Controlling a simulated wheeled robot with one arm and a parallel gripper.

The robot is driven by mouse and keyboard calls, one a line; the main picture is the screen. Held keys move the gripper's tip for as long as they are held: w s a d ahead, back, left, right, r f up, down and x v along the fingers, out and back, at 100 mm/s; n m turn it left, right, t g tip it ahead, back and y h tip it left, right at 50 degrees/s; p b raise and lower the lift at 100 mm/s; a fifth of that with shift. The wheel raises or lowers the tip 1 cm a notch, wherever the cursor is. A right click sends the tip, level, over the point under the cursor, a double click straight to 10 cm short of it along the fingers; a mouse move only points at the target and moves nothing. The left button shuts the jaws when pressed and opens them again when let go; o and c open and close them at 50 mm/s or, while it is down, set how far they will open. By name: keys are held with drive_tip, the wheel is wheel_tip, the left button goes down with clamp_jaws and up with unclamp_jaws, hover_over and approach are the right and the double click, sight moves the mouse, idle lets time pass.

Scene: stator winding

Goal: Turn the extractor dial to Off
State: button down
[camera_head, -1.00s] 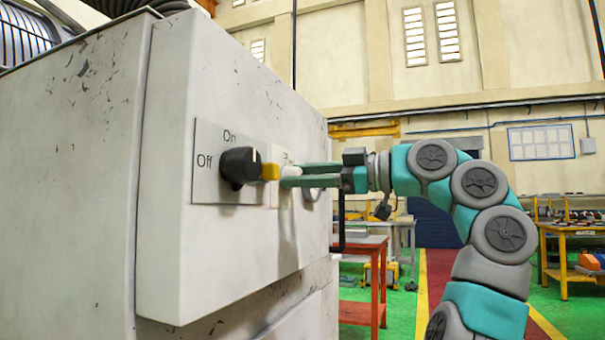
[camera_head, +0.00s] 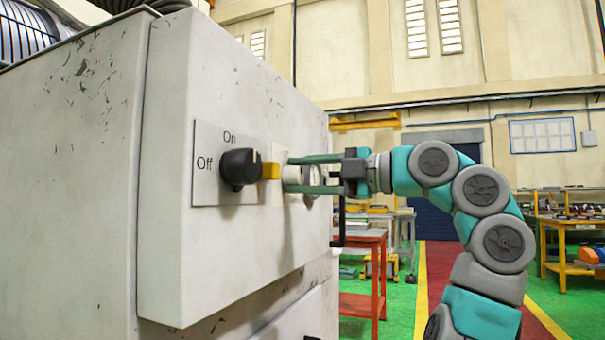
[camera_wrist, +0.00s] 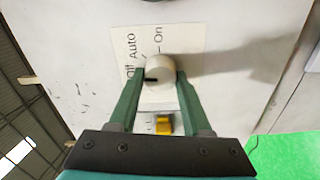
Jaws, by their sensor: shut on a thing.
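A round white dial (camera_head: 293,175) sits on a white plate on the front panel of the pale cabinet. In the wrist view the white dial (camera_wrist: 160,68) has a short black mark at its lower left edge. The labels "Auto" and "On" show around it, and a third label at the left is partly hidden by a finger. My gripper (camera_head: 289,174) reaches the dial from the right. In the wrist view my gripper (camera_wrist: 160,74) has one green finger on each side of the white dial and is shut on it.
A black rotary switch (camera_head: 238,168) with a yellow handle (camera_head: 270,171), labelled On and Off, sits close beside my fingertips. The cabinet (camera_head: 215,255) fills the left. A red table (camera_head: 365,238) stands behind, and a yellow bench (camera_head: 562,235) stands far right.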

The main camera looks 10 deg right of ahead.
drive_tip(key=shift+n, duration=0.7)
drive_tip(key=shift+c, duration=1.7)
unclamp_jaws()
drive_tip(key=v, duration=0.7)
drive_tip(key=shift+s+d, duration=0.25)
